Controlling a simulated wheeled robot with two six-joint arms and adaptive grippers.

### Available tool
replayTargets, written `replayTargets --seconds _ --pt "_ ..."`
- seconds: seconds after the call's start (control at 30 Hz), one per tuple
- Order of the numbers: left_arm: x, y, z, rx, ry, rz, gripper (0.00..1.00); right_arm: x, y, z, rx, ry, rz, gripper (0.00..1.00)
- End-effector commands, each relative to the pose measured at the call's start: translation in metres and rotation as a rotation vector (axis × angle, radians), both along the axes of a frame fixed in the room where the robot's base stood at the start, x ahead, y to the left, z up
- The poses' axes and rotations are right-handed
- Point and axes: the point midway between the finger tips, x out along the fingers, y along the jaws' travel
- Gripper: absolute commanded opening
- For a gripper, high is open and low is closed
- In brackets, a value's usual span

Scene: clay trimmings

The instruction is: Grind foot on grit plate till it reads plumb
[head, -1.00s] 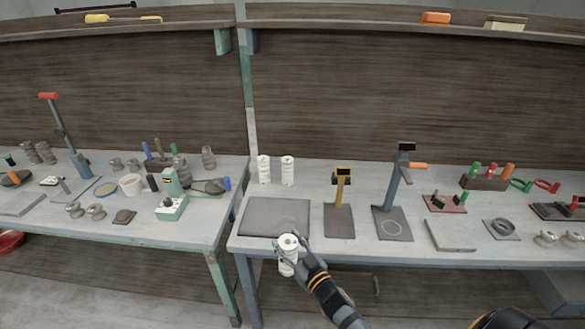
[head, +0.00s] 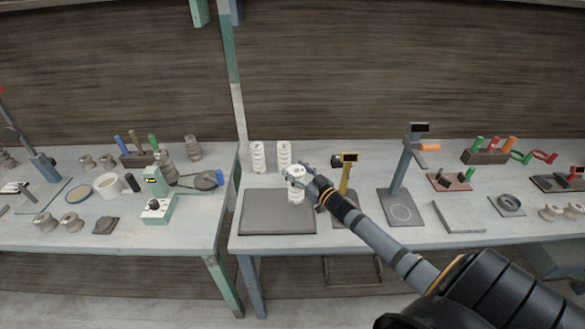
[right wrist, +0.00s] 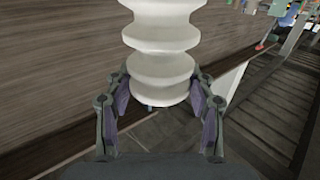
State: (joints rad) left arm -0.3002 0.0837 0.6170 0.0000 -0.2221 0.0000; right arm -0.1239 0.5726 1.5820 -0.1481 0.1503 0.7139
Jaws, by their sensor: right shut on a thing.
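A white ribbed ceramic piece (head: 297,195) is held upright in my right gripper (head: 298,175). It also fills the top middle of the right wrist view (right wrist: 163,40), where the two fingers (right wrist: 161,98) close on its lower end from both sides. In the head view the piece is over the back right part of the dark grey grit plate (head: 265,215); I cannot tell whether its foot touches. A yellow stand with a small dark display (head: 346,178) is just right of my gripper, its base partly hidden by my arm. My left gripper is not in view.
Two similar white ribbed pieces (head: 258,157) stand behind the plate. A taller grey stand (head: 399,180) with a display and orange handle is farther right, beside a flat grey slab (head: 459,216). A gap separates the left bench. The plate's front and left are clear.

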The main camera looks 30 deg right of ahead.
Motion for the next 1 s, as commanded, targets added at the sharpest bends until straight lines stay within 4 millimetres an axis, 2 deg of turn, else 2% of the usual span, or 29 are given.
replayTargets --seconds 0.03,0.1,0.17,0.27,0.4,0.5,0.63,0.8,1.0 --pt "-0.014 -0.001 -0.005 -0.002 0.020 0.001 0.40 0.001 0.001 -0.003 0.000 -0.004 0.002 0.00" --pt "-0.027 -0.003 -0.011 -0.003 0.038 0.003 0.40 0.001 0.001 -0.008 0.000 -0.004 0.002 0.00" --pt "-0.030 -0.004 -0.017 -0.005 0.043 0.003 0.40 0.001 0.001 -0.014 0.000 -0.004 0.002 0.00" --pt "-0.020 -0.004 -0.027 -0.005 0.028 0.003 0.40 0.001 0.001 -0.025 0.000 -0.004 0.002 0.00" --pt "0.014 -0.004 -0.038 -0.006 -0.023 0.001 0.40 0.001 0.001 -0.040 0.000 -0.004 0.002 0.00" --pt "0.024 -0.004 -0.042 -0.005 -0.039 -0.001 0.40 0.001 0.001 -0.045 0.000 -0.004 0.002 0.00" --pt "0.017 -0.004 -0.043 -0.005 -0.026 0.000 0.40 0.001 0.001 -0.045 0.000 -0.004 0.003 0.00" --pt "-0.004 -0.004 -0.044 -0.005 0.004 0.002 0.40 0.001 0.001 -0.044 0.000 -0.004 0.002 0.00" --pt "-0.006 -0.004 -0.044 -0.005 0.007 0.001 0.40 0.001 0.001 -0.044 0.000 -0.004 0.002 0.00"
